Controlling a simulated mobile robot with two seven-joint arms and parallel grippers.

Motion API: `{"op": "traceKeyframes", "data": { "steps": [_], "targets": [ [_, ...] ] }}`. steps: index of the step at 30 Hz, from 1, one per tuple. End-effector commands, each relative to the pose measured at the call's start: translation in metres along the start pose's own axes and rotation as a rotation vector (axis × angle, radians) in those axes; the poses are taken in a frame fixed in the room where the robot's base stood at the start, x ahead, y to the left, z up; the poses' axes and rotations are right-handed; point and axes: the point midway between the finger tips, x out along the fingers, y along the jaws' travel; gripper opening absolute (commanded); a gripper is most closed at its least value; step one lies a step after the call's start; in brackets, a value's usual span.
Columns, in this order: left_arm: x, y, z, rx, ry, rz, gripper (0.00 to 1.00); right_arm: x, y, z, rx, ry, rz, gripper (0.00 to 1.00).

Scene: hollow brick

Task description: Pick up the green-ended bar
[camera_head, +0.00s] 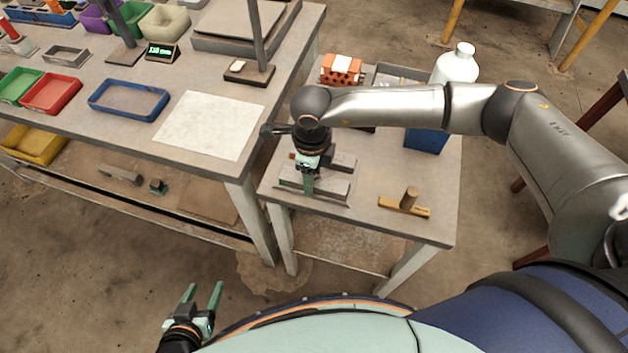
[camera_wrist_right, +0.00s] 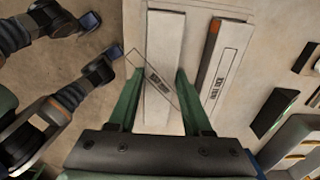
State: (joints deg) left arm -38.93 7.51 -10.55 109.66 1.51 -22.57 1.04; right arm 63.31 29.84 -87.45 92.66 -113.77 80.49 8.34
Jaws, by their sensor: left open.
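My right gripper (camera_head: 307,190) points down over the small side table, above the grey bars there. In the right wrist view its two green fingers (camera_wrist_right: 160,75) are open, one on each side of a pale grey bar (camera_wrist_right: 164,45) with a dark label. I cannot tell whether they touch it. No green end shows on this bar; its near part is hidden by the gripper. A second grey bar (camera_wrist_right: 213,75), with an orange end, lies to its right. My left gripper (camera_head: 205,296) is open and empty, low at the front left, away from both tables.
The small table (camera_head: 425,228) also holds a wooden piece with an upright peg (camera_head: 407,203), an orange brick (camera_head: 341,68), a white bottle (camera_head: 457,64) and a blue container (camera_head: 426,140). The large bench at left carries trays and a white sheet (camera_head: 210,124).

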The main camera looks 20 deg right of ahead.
Motion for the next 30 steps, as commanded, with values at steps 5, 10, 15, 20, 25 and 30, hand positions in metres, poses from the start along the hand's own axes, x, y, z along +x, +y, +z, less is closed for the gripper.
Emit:
{"op": "traceKeyframes", "data": {
  "steps": [5,10,15,20,25,30],
  "targets": [
    [0.0,0.0,-0.0001,0.0,0.0,0.0,0.62,-0.0003,-0.0002,-0.0001,0.0,0.0,0.0,0.28],
    [0.0,0.0,-0.0002,0.0,0.0,0.0,0.62,-0.0003,-0.0003,-0.0001,0.001,0.0,0.0,0.09],
    [0.0,0.0,-0.0003,0.0,0.001,0.0,0.62,-0.0004,-0.0003,-0.0001,0.001,0.0,0.0,0.0],
    [0.0,-0.0001,-0.0004,0.0,0.001,0.0,0.62,-0.0004,-0.0004,-0.0001,0.001,0.0,0.0,0.0],
    [-0.0001,0.0,-0.0005,0.0,0.001,0.0,0.62,-0.0011,-0.0006,0.0003,0.001,-0.001,-0.001,0.0],
    [0.0005,-0.0001,0.0,0.0,0.001,0.0,0.62,-0.0028,-0.0007,0.0006,0.001,-0.002,-0.001,0.0]
  ]
}}
